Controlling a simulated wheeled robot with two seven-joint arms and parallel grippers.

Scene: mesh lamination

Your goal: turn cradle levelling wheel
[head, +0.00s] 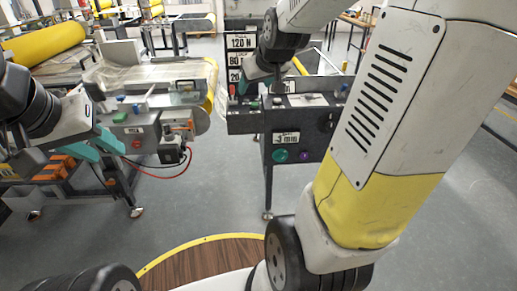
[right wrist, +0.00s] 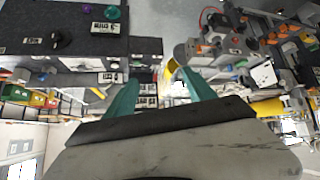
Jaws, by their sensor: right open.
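No part is plainly marked as the levelling wheel. The dark station (head: 240,124) carries a green round knob (head: 280,156) and a purple one (head: 305,156) on its front, below a small label. The right wrist view shows the green knob (right wrist: 84,27), the purple knob (right wrist: 112,12) and a black knob (right wrist: 62,38) on a dark panel. My right gripper (head: 247,88) is above the station's left end; its teal fingers (right wrist: 155,82) are spread and empty in the right wrist view. My left gripper (head: 114,163) has its teal fingers apart, beside the left machine, with nothing visible between them.
The left machine (head: 150,125) has a clear-covered bed, a red button and a red hose. A force scale board (head: 240,55) stands behind the station. My right arm hides much of the right side. Grey floor (head: 220,195) is clear between machine and station.

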